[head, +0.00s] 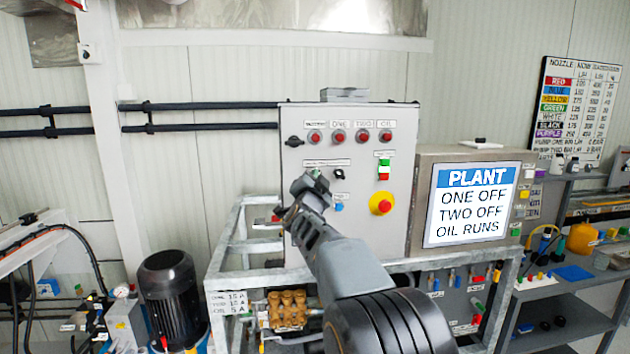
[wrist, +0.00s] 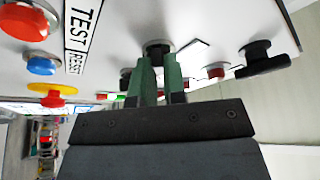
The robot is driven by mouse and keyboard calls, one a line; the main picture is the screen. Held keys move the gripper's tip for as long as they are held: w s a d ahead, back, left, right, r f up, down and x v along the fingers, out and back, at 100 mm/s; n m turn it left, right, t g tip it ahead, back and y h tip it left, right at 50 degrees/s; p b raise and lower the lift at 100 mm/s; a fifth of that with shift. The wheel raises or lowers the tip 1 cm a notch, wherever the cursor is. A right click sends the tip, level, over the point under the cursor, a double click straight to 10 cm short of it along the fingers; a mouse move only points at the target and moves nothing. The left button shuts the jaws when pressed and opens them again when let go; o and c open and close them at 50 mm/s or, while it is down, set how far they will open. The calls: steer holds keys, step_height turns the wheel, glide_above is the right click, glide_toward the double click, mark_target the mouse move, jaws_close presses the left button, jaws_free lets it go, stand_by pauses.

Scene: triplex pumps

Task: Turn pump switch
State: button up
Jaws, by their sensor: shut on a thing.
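The grey control panel (head: 365,235) stands upright in front of me in the head view. My gripper (head: 318,178) is at the panel's left side, with its two green fingers (wrist: 159,82) pointing at the panel face. The fingers are closed around a dark round switch knob (wrist: 157,48) in the wrist view. The gripper hides this switch in the head view, and its pointer direction cannot be told. A black selector switch (head: 340,173) shows just right of the gripper. Another black selector (head: 294,141) is at upper left; a black handle (wrist: 265,58) shows in the wrist view.
A row of red lamps (head: 338,136) runs above the switches. A green-and-red rocker (head: 384,169), a yellow-and-red stop button (head: 381,203) and a blue button (head: 339,206) are close by. A sign (head: 472,205) reads PLANT, ONE OFF, TWO OFF, OIL RUNS. Metal framing (head: 236,262) surrounds the panel's base.

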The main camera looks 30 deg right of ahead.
steer(key=shift+f+b, duration=0.15)
steer(key=shift+b, duration=0.2)
jaws_close()
steer(key=shift+s+d+f+n+t+y+b, duration=0.1)
steer(key=shift+n+t+y+b, duration=0.6)
steer(key=shift+n+b, duration=1.3)
steer(key=shift+w+d+r+n+t+y+b, duration=0.1)
steer(key=shift+n+t+y+b, duration=0.55)
steer(key=shift+n+b, duration=1.3)
steer(key=shift+s+d+f+n+t+y+b, duration=0.1)
steer(key=shift+n+t+y+b, duration=0.55)
steer(key=shift+n+b, duration=1.35)
steer(key=shift+n+y, duration=0.3)
steer(key=shift+n, duration=0.15)
steer(key=o, duration=0.6)
jaws_free()
steer(key=shift+a, duration=0.1)
steer(key=b+v, duration=0.4)
steer(key=v, duration=0.9)
steer(key=shift+s+a+f, duration=0.1)
steer(key=shift+s, duration=0.2)
